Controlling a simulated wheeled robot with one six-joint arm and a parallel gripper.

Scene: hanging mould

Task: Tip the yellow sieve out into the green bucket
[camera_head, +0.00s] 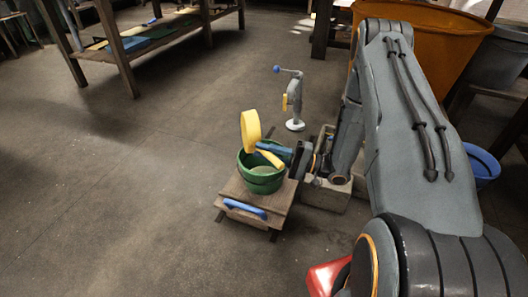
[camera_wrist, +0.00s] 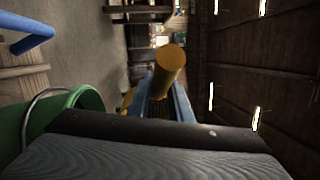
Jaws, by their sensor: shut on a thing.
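The yellow sieve (camera_head: 250,131) is tilted up on edge above the green bucket (camera_head: 262,184), its round part standing clear of the rim. My gripper (camera_head: 266,149), with blue fingers, is shut on the sieve and comes in from the right over the bucket. A yellow strip (camera_head: 270,159) shows just below the fingers. In the wrist view a yellow cylinder-like part (camera_wrist: 171,57) shows beyond the blue fingers (camera_wrist: 165,102). The bucket's side and wire handle show at the left there (camera_wrist: 88,99). I cannot see what is in the sieve, nor clearly what is in the bucket.
The bucket stands on a low wooden stool (camera_head: 280,206) with a blue-handled thing (camera_head: 245,210) at its front edge. A grey crate (camera_head: 325,196) stands close right. A grey stand with a crank (camera_head: 295,105) is behind. An orange tub (camera_head: 425,40) is back right. Floor at left is clear.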

